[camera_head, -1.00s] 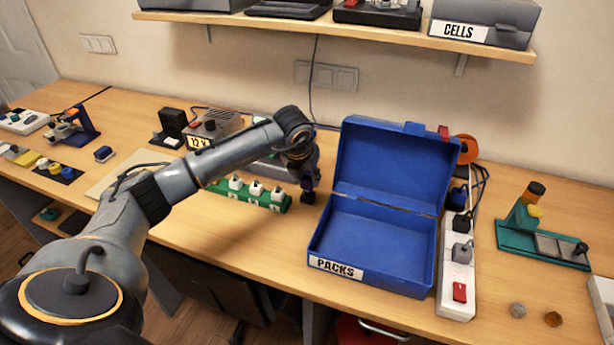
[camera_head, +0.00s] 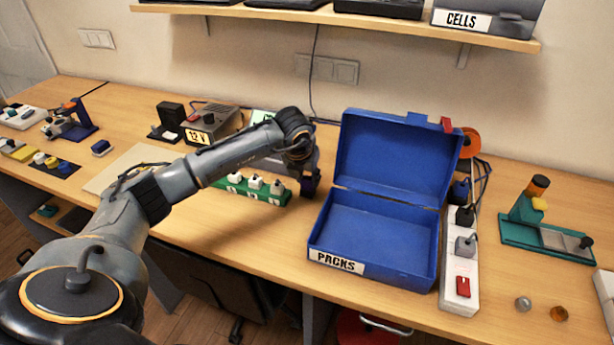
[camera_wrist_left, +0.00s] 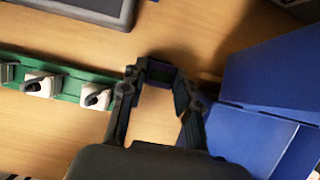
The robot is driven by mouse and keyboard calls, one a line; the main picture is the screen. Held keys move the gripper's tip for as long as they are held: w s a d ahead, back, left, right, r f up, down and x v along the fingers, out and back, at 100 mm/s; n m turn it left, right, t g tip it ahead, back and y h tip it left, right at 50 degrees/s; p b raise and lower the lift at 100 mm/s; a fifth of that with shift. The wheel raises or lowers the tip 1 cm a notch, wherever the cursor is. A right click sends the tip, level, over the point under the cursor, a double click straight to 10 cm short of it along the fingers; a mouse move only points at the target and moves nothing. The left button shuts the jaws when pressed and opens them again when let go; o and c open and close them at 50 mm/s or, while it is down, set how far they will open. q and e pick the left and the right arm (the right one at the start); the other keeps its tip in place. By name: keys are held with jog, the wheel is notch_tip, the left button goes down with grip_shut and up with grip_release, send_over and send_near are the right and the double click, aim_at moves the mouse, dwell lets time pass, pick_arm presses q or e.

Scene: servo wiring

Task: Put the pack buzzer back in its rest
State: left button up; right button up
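My left gripper (camera_head: 309,187) is low over the table, just left of the open blue box. In the left wrist view its fingers (camera_wrist_left: 162,78) close around a small dark block (camera_wrist_left: 160,71) with purple edges. The block is likely the pack buzzer; its face is mostly hidden by the fingers. In the head view the wrist and fingers hide most of it. I cannot make out its rest for certain. My right gripper is not in view.
The blue box (camera_head: 327,248) labelled PACKS stands open to the right. A green strip (camera_head: 268,198) with white plugs lies left of the gripper. A white power strip (camera_head: 461,270) and teal stand (camera_head: 517,233) are farther right. The 12 V supply (camera_head: 215,122) is behind.

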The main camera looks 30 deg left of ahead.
pick_arm(q)
jog(key=o, duration=0.5)
jog(key=shift+c, duration=0.2)
jog(key=v, duration=1.2)
